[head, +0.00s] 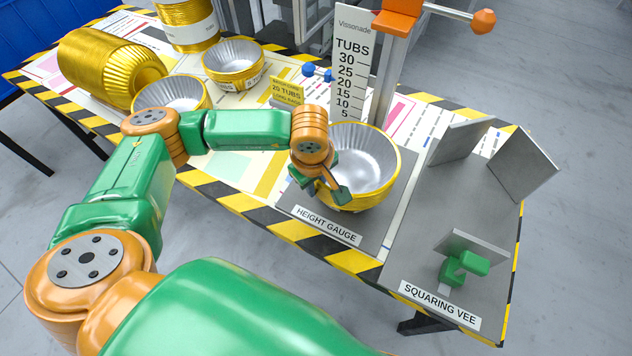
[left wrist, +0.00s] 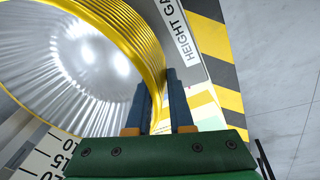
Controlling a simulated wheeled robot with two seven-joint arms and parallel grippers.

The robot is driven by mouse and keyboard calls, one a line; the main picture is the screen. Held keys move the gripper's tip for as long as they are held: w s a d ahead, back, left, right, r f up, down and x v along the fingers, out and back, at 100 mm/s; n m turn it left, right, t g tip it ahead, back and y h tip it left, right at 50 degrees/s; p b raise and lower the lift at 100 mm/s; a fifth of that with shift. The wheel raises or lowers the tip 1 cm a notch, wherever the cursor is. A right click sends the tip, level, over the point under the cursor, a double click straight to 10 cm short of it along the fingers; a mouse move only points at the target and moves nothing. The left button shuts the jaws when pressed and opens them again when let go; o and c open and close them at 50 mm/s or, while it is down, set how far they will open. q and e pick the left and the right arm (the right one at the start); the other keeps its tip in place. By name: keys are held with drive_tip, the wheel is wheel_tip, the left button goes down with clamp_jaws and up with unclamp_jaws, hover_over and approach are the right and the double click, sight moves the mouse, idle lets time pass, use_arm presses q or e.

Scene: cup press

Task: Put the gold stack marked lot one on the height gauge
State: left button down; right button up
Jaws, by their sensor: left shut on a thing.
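A gold stack (head: 375,190) of nested tubs with a silver inside is upright over the grey height gauge plate (head: 375,232), in front of the numbered scale (head: 350,75). I cannot tell whether its base touches the plate. My left gripper (head: 330,192) is shut on the near left side of its wall. In the left wrist view the stack (left wrist: 150,40) shows its ribbed gold edges, and the blue fingers (left wrist: 160,105) straddle its wall. No lot mark on this stack is visible. My right gripper is out of view.
A gold stack lies on its side (head: 100,68), and another stands (head: 187,25) at the back. Two shorter gold tubs (head: 233,65) (head: 172,92) stand left of the gauge. The squaring vee (head: 420,245) with upright plates is on the right. An orange slider (head: 397,18) sits on the post.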

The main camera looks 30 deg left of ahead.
use_arm(q)
drive_tip(key=shift+f, duration=0.15)
drive_tip(key=c, duration=0.8)
unclamp_jaws()
drive_tip(key=shift+r, duration=0.45)
wheel_tip(320, 180, up, 11)
drive_tip(key=s, duration=0.2)
drive_tip(key=shift+s+d+r, duration=0.15)
drive_tip(key=shift+d, duration=0.15)
